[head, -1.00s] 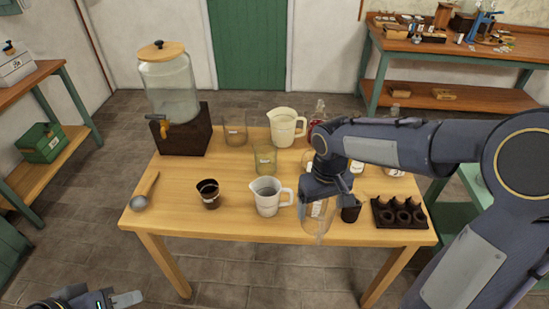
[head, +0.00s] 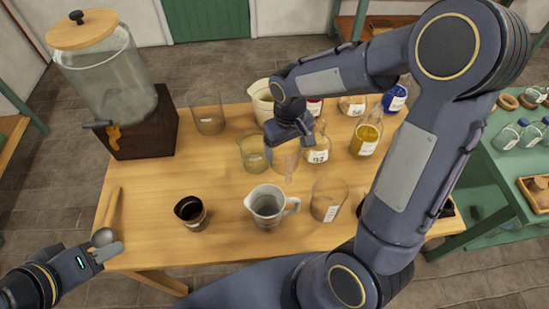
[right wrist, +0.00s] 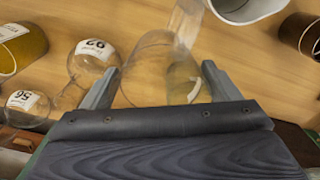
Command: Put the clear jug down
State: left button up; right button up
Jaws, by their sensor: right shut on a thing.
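In the right wrist view, the clear jug (right wrist: 150,70) sits between the fingers of the right gripper (right wrist: 155,85). Its glass is faint, and I cannot tell whether its base touches the table. My left gripper (head: 112,250) is at the table's near left corner, beside a ladle (head: 104,235); its finger gap is unclear.
A grey-white measuring jug (head: 268,205), a clear labelled beaker (head: 328,202) and a dark cup (head: 190,212) stand nearer me. A cream jug (head: 262,98), an amber bottle (head: 366,136) and a tall glass (head: 207,112) stand around. Bare wood (head: 150,180) lies at left.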

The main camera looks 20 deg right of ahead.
notch_tip(320, 180, down, 8)
jog(key=shift+s+f+p, duration=0.1)
jog(key=shift+p, duration=0.25)
jog(key=shift+f, duration=0.1)
jog(key=shift+f, duration=0.2)
jog(key=o, duration=1.1)
jog(key=shift+o, duration=0.2)
jog(key=shift+r, duration=0.15)
